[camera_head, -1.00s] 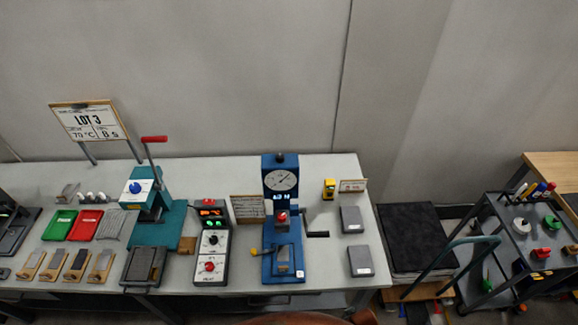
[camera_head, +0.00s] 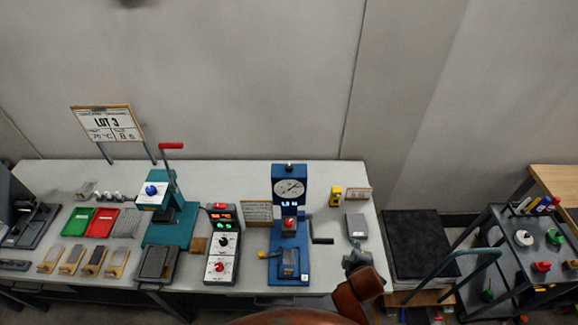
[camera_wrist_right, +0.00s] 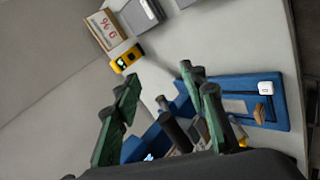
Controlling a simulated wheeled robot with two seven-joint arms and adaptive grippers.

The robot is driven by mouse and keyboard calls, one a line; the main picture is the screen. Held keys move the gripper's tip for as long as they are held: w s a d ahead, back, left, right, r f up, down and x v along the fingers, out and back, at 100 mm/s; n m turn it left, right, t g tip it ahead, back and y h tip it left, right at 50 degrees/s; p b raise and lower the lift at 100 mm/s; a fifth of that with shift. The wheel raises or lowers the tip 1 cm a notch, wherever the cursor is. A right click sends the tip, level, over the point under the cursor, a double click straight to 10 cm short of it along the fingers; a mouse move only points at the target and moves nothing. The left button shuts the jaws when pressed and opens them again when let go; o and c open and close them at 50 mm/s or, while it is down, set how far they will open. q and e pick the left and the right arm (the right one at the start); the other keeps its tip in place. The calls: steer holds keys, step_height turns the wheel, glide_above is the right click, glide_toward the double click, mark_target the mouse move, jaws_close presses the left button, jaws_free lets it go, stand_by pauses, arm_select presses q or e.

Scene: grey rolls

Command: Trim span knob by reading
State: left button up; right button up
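The blue tester (camera_head: 290,225) stands upright on the bench with a round dial gauge (camera_head: 289,188), a small lit display (camera_head: 290,204) and a red knob (camera_head: 289,224). A crank handle (camera_head: 322,240) sticks out at its right. I cannot tell which part is the span knob. The controller box (camera_head: 222,245), left of the tester, has lit displays, a black knob and a red knob. My right gripper (camera_head: 358,258) is right of the tester, over the bench's front right. Its green fingers are spread and empty in the right wrist view (camera_wrist_right: 168,85), with the tester's blue base (camera_wrist_right: 277,85) beyond. My left gripper is not in view.
A yellow device (camera_head: 336,196), a small card and a grey block (camera_head: 356,226) are right of the tester. A teal press (camera_head: 168,225) with a red-tipped lever stands left. A black mat (camera_head: 420,245) and a cart (camera_head: 530,255) are beyond the bench's right end.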

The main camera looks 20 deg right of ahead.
steer(key=w+a+r+n+t, duration=0.2)
steer(key=w+r+n+t, duration=0.1)
steer(key=w+r+n, duration=0.3)
steer(key=n+t+y, duration=0.3)
steer(key=n+t, duration=0.3)
steer(key=n, duration=1.2)
glide_toward(290, 170)
steer(key=w, duration=0.4)
steer(key=shift+w+f+p, duration=0.1)
steer(key=shift+w+p, duration=0.5)
steer(key=shift+w, duration=3.2)
steer(key=shift+d, duration=0.1)
steer(key=shift+c, duration=0.7)
jaws_close()
